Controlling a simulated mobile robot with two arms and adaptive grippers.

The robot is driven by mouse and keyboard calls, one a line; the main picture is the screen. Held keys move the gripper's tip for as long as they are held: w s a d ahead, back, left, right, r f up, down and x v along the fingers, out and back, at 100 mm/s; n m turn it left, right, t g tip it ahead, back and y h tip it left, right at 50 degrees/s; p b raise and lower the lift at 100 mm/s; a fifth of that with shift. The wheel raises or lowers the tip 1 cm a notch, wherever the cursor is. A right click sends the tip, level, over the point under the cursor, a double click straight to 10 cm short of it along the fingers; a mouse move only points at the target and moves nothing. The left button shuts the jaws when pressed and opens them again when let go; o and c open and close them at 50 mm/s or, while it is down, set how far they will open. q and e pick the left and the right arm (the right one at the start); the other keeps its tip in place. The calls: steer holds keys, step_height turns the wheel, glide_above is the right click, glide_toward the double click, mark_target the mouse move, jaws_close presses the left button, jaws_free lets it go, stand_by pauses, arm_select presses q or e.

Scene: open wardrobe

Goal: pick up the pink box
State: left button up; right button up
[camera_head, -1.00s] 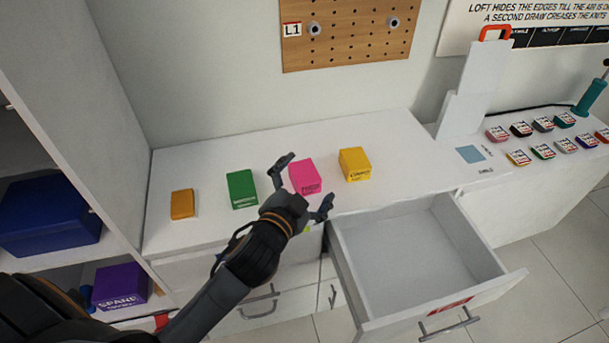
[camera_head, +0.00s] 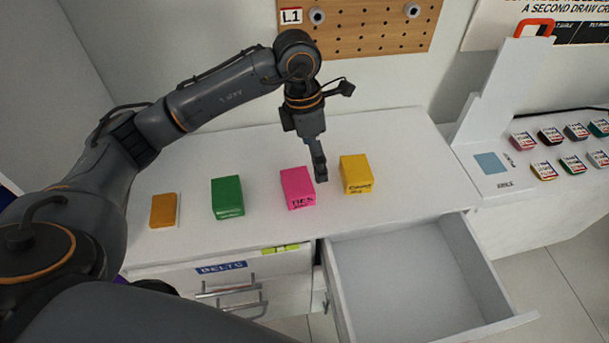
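The pink box (camera_head: 297,187) stands upright on the white counter (camera_head: 400,147), between the green box (camera_head: 227,197) and the yellow box (camera_head: 356,174). My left gripper (camera_head: 320,172) points down at the pink box's right side, in the gap beside the yellow box. I see it edge-on, with one finger clearly visible, so its opening cannot be judged. Whether it touches the pink box is unclear. My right gripper is not in view.
An orange box (camera_head: 164,210) lies at the counter's left end. An open, empty-looking drawer (camera_head: 415,280) juts out below the counter's right part. A pegboard (camera_head: 360,28) hangs on the back wall. Several small labelled tins sit far right.

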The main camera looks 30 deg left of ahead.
arm_select(q)
steer(key=a+y, duration=0.2)
steer(key=a, duration=0.2)
steer(key=p, duration=0.1)
glide_above(297, 181)
steer(key=shift+n, duration=0.3)
steer(key=f, duration=0.6)
steer(key=shift+s+d+f, duration=0.15)
steer(key=shift+s+d, duration=0.05)
steer(key=shift+f, duration=0.6)
steer(key=shift+f+p, duration=0.3)
steer(key=shift+p, duration=0.15)
step_height(297, 181, down, 4)
steer(key=shift+w+a+r+p, duration=0.1)
steer(key=shift+a+r+p, duration=0.05)
steer(key=shift+p, duration=0.5)
steer(key=shift+f, duration=0.4)
steer(key=c, duration=1.1)
